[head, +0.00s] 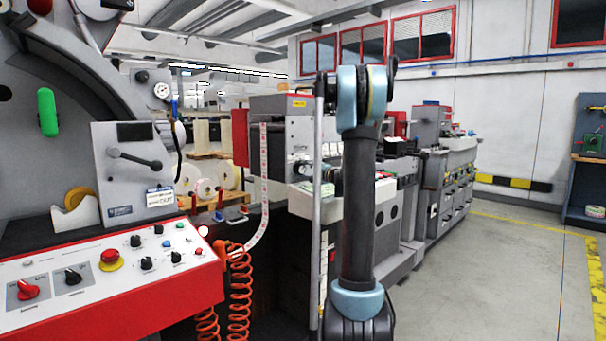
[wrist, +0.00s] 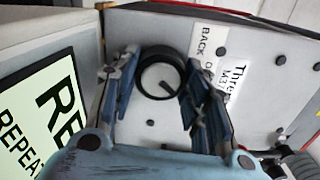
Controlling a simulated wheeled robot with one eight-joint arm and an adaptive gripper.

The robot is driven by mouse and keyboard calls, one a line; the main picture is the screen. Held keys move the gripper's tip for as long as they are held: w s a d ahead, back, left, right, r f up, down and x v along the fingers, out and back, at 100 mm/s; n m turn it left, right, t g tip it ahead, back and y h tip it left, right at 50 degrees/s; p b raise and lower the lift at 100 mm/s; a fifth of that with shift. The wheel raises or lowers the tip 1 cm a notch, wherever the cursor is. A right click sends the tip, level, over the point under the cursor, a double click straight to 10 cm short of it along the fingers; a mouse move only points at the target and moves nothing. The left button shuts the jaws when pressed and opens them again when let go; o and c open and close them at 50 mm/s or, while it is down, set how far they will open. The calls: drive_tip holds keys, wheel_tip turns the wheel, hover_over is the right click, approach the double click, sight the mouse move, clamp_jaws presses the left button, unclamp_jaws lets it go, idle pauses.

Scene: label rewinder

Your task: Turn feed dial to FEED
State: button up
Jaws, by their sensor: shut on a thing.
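A round dial (wrist: 159,74) with a thick black rim, a grey face and a dark pointer mark shows in the wrist view, on a light grey panel. The mark runs from the face's middle toward the lower right. My gripper (wrist: 160,82) has one blue finger on each side of the dial and is shut on it. The finger contact is only partly visible. I cannot read any FEED marking beside the dial. In the head view my arm stands upright in front of the machines, and neither gripper nor this dial can be made out.
In the wrist view, a sign with large black letters (wrist: 48,115) is at left and white labels (wrist: 222,55) are at right. In the head view, a red-edged control panel (head: 100,300) and coiled orange hoses (head: 240,290) stand left of my arm. Floor at right is clear.

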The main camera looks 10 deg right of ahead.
drive_tip(key=o, duration=1.1)
drive_tip(key=shift+f, duration=0.2)
drive_tip(key=shift+r, duration=0.1)
drive_tip(key=v, duration=1.2)
drive_tip(key=shift+w, duration=0.1)
